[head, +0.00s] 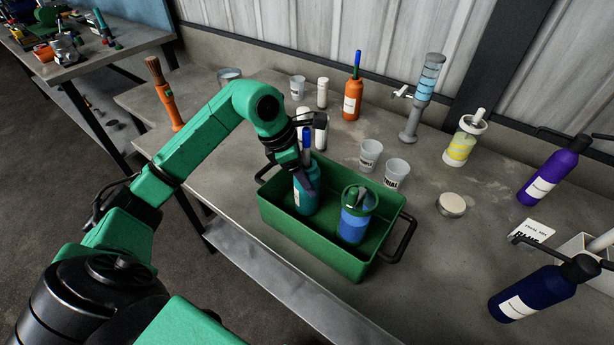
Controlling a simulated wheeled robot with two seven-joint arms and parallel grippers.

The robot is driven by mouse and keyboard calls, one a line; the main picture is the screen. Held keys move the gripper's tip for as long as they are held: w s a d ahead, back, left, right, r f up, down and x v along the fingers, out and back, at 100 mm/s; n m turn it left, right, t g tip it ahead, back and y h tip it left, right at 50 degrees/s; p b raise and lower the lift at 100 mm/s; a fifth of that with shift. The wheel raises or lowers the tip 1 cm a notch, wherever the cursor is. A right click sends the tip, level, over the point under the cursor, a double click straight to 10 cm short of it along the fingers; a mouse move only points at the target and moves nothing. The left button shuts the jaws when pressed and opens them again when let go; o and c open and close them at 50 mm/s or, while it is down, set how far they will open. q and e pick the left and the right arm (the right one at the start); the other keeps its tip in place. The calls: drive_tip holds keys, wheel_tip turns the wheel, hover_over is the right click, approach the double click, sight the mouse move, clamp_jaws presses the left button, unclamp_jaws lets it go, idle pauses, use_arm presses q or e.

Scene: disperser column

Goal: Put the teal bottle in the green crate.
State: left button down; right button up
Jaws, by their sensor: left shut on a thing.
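The green crate (308,256) sits on the grey bench in the middle of the head view, with a dark handle at each end. The teal bottle (306,196) stands about upright inside the left part of the crate. My left gripper (305,180) is shut on the upper part of the teal bottle, and the fingers partly hide its top. Whether the bottle's base touches the crate floor cannot be told. My right gripper is not in view.
Clear cups (371,154), an orange bottle (352,100) and a white tube (322,92) stand behind the crate. A blue column dispenser (425,85), a yellow jar (463,143), a round tin (451,204), a purple bottle (548,175) and a navy bottle (530,292) stand to the right.

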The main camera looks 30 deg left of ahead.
use_arm(q)
drive_tip(key=shift+f, duration=0.45)
drive_tip(key=shift+c, duration=0.6)
unclamp_jaws()
drive_tip(key=shift+r, duration=0.35)
drive_tip(key=b+v, duration=0.1)
drive_tip(key=v, duration=1)
drive_tip(key=shift+s+a+r, duration=0.15)
drive_tip(key=shift+s+r, duration=0.05)
drive_tip(key=shift+r, duration=0.1)
